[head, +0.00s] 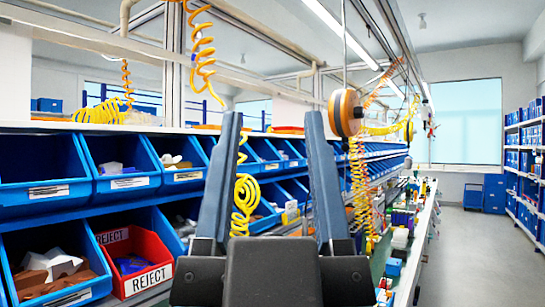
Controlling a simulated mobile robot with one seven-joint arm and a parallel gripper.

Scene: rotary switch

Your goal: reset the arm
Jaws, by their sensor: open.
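My gripper (273,116) stands in the lower middle of the head view, its two long blue-grey fingers pointing up. The fingers are wide apart, and nothing is held between them. The dark body of my gripper (272,270) fills the bottom middle and hides part of the bench behind it. I cannot make out a rotary switch in this view.
Blue bins (38,172) with loose parts line the shelves at left, with a red REJECT bin (133,262) among them. A cluttered bench (398,250) runs back at right. Coiled yellow hoses (247,205) and a reel (345,112) hang overhead. The grey floor (475,260) at right is clear.

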